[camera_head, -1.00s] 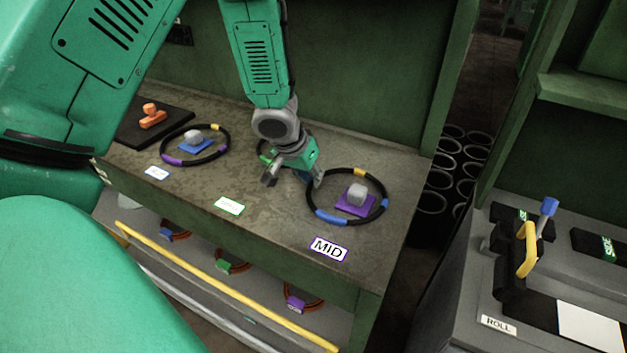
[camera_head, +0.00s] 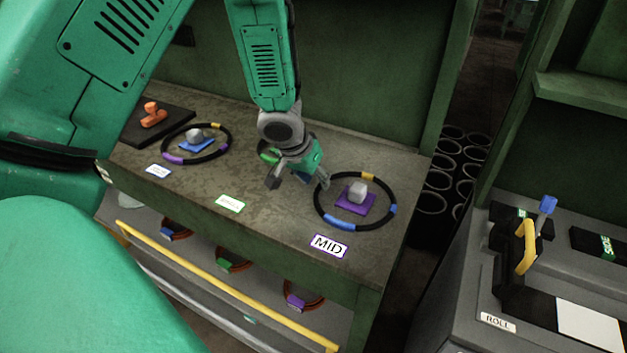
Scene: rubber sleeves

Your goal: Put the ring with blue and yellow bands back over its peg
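The black ring with blue and yellow bands (camera_head: 341,224) lies on the bench at the right. It surrounds the grey peg (camera_head: 357,190) on its purple plate (camera_head: 353,205) and looks flat on the bench. My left gripper (camera_head: 298,184) is at the ring's left edge, pointing down, with its fingers apart and nothing seen between them. Its right fingertip is close to the ring's rim; I cannot tell whether they touch. My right gripper is not in view.
Another ring, with purple and yellow bands (camera_head: 173,160), lies around a peg on a blue plate (camera_head: 197,144). A green item (camera_head: 268,153) is partly hidden behind my gripper. An orange stamp-like object (camera_head: 152,115) is at far left. A label (camera_head: 329,246) reads MID.

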